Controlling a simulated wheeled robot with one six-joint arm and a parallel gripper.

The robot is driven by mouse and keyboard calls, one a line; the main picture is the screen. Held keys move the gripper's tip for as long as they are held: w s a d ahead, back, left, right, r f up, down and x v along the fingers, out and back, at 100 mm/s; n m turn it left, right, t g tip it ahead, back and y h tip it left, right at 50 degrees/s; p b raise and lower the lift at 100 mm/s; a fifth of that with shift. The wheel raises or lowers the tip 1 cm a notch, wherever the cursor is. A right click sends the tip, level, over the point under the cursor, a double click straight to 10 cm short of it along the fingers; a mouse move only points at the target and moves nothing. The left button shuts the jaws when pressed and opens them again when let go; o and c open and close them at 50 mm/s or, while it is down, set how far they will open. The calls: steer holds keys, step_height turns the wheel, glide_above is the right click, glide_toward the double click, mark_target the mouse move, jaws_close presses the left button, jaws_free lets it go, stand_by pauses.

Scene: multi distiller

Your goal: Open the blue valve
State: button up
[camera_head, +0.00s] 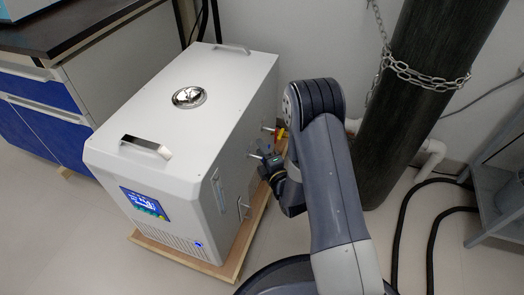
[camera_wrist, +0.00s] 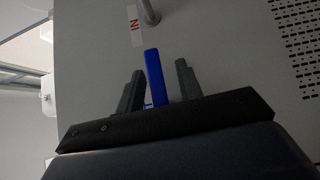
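The blue valve's handle (camera_wrist: 154,72) is a flat blue bar in the wrist view. It stands out in front of the grey side panel of the machine. My gripper (camera_wrist: 158,80) is open, with one dark finger on each side of the handle. Gaps show between the handle and both fingers, wider on the right. The base of the handle is partly hidden by my gripper. In the head view my gripper (camera_head: 266,163) is beside the right side of the white machine (camera_head: 215,95), and I cannot make out the blue handle there.
A label (camera_wrist: 135,25) and a metal pipe (camera_wrist: 150,10) are near the blue handle. A chained dark cylinder (camera_head: 420,100) stands right of my arm. Black hoses (camera_head: 400,225) run along the floor.

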steer(key=p+v, duration=0.2)
steer(key=v, duration=0.8)
steer(key=shift+s+d, duration=0.2)
steer(key=shift+s, duration=0.15)
steer(key=shift+w, duration=0.1)
steer(key=b+x, duration=0.2)
steer(key=x, duration=0.8)
steer(key=shift+w+a, duration=0.15)
steer(key=shift+w, duration=0.15)
steer(key=shift+s, duration=0.1)
